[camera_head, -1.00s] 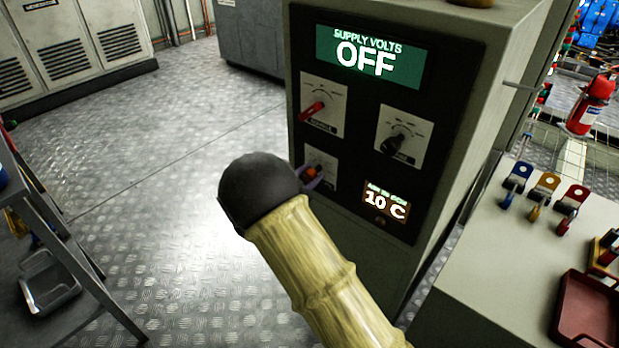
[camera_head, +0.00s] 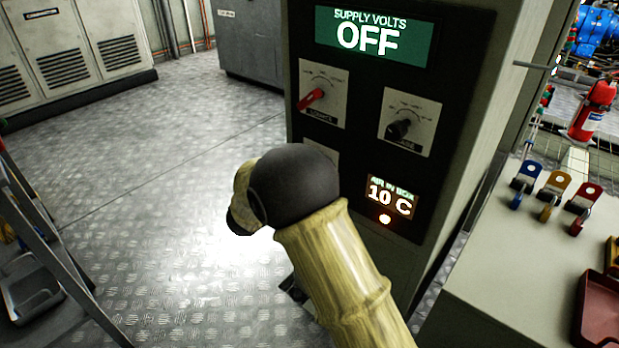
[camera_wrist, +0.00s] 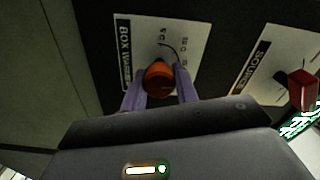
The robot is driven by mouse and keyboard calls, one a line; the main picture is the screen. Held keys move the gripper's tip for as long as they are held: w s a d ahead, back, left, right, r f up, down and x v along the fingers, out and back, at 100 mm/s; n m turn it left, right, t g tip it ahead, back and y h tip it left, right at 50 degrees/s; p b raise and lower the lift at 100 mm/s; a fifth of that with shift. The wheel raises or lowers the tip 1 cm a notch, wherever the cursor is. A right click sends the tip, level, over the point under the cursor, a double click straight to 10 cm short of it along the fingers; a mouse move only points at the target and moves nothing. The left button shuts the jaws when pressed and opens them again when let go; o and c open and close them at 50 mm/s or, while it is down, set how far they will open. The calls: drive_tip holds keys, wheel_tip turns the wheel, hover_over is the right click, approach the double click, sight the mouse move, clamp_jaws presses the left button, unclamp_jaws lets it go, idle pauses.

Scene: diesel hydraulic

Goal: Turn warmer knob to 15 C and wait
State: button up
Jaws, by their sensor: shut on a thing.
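The warmer knob (camera_wrist: 158,78) is orange and sits on a white plate (camera_wrist: 128,40) whose partly hidden label begins "BOX WARME" in the wrist view. My gripper (camera_wrist: 159,88) has its two purple fingers on either side of this knob and is shut on it. In the head view my arm hides the knob, and only an edge of its plate (camera_head: 322,151) shows. The "AIR IN BOX" display (camera_head: 390,196) reads 10 C, with a small lit orange lamp (camera_head: 385,218) below it. The exact knob setting cannot be read.
Above on the panel are a red source knob (camera_head: 312,98), a black knob (camera_head: 398,130) and a supply volts display (camera_head: 365,38) reading OFF. A bench (camera_head: 480,270) with coloured padlock-like tags stands at right. A metal stepladder (camera_head: 45,215) stands at left. The floor between is clear.

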drive_tip(key=shift+f+m, duration=0.1)
drive_tip(key=shift+m, duration=0.3)
drive_tip(key=o, duration=1)
drive_tip(key=shift+s+a, duration=0.1)
drive_tip(key=shift+s, duration=0.05)
drive_tip(key=p+v, duration=0.4)
drive_tip(key=v, duration=1.3)
